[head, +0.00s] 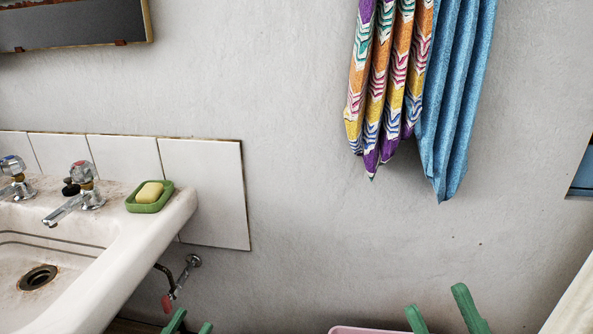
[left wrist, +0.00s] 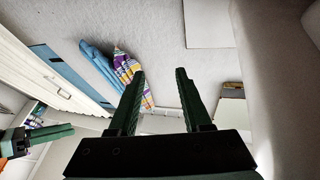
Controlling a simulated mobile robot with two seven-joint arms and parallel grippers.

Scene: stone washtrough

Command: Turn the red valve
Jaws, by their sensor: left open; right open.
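The small red valve (head: 168,303) hangs at the end of a thin pipe below the basin, low on the wall in the head view. I cannot make it out in the left wrist view. My left gripper (head: 193,321) shows only its green fingertips at the bottom edge, just below and right of the valve in the picture. It is open, and nothing shows between its fingers in the left wrist view (left wrist: 160,73). My right gripper (head: 437,300) is open and empty at the bottom, well right of the valve.
The white basin (head: 125,245) overhangs left of the valve. It carries taps (head: 82,185) and a green soap dish (head: 150,204) with yellow soap. A pipe fitting (head: 193,261) meets the wall above the valve. Towels (head: 455,100) hang right. A pink rim (head: 362,330) shows at the bottom.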

